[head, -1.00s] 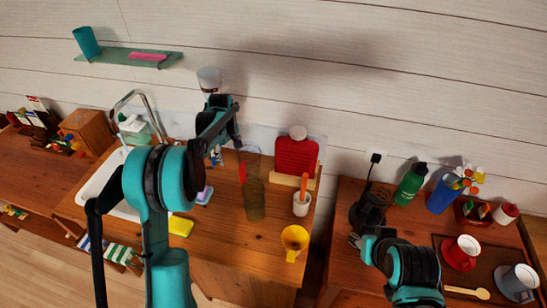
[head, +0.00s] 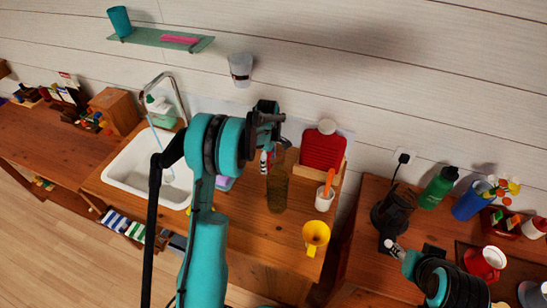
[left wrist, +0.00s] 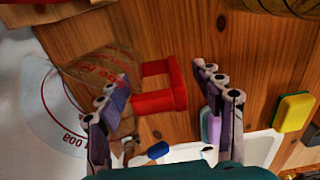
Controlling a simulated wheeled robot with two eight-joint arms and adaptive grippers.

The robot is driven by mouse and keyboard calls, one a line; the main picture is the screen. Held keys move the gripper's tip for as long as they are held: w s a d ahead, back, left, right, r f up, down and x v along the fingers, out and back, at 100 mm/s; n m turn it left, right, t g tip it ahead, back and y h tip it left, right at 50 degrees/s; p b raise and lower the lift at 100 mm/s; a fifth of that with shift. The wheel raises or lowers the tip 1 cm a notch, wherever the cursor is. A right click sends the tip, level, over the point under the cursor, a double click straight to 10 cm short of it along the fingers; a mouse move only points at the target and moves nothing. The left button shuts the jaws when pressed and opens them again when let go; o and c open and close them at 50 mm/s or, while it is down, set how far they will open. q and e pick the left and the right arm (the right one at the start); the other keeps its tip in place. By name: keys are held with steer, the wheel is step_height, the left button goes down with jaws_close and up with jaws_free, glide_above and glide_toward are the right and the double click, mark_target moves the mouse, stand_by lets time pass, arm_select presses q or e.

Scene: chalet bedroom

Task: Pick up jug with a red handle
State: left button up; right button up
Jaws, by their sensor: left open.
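A tall amber glass (head: 277,188) stands close to the left gripper. A yellow cup (head: 316,235) is nearer the front. The sink (head: 150,172) lies left. A yellow sponge (left wrist: 293,112) shows in the wrist view.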

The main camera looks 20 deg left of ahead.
arm_select(q)
step_height(320, 180, down, 3)
steer(key=shift+w+r, duration=0.1)
steer(key=shift+r, duration=0.1)
steer(key=c, duration=1.4)
